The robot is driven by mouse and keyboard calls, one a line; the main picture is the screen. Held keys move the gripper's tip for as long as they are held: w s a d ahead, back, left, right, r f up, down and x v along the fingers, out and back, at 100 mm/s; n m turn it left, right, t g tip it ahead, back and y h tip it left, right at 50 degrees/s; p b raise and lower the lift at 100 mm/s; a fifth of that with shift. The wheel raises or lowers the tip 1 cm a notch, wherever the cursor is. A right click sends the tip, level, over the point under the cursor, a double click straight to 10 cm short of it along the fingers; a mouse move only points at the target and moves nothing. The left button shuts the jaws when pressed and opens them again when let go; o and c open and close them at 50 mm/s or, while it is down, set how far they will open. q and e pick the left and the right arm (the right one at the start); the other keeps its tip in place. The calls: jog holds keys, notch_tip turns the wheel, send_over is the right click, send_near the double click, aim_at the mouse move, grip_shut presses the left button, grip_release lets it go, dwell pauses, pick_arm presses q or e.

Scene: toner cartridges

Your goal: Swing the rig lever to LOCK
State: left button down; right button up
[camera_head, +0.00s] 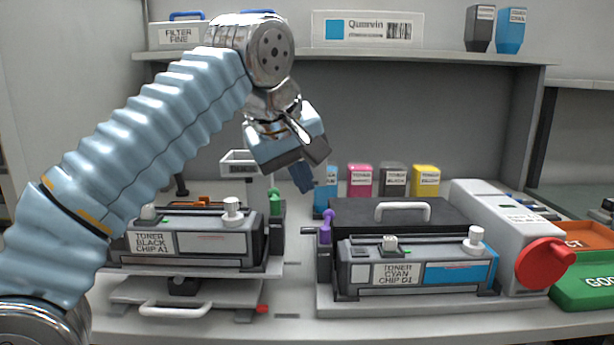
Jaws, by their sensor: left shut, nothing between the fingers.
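My left gripper (303,178) reaches in from the left and hangs above the middle of the bench, shut and empty, tilted down to the right. It is apart from both rigs. Below and left of its fingertips is a green lever (275,203) at the right end of the rig with the TONER BLACK CHIP A1 cartridge (205,243). Below and right of them is a purple lever (326,227) at the left end of the rig with the TONER CYAN CHIP D1 cartridge (400,274). Both levers look upright. I see no readable LOCK mark. My right gripper is out of view.
A white machine with a red knob (545,262) stands right of the cyan rig. A black case (380,218) with a pale handle lies behind that rig. Small toner bottles (360,181) stand at the back. Green (585,290) and orange trays are at far right.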

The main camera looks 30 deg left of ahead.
pick_arm(q)
jog(key=b+x, duration=0.1)
jog(key=x, duration=0.6)
jog(key=shift+w+f, duration=0.15)
jog(key=shift+f, duration=0.05)
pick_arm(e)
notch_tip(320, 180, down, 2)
pick_arm(q)
jog(key=shift+b, duration=0.3)
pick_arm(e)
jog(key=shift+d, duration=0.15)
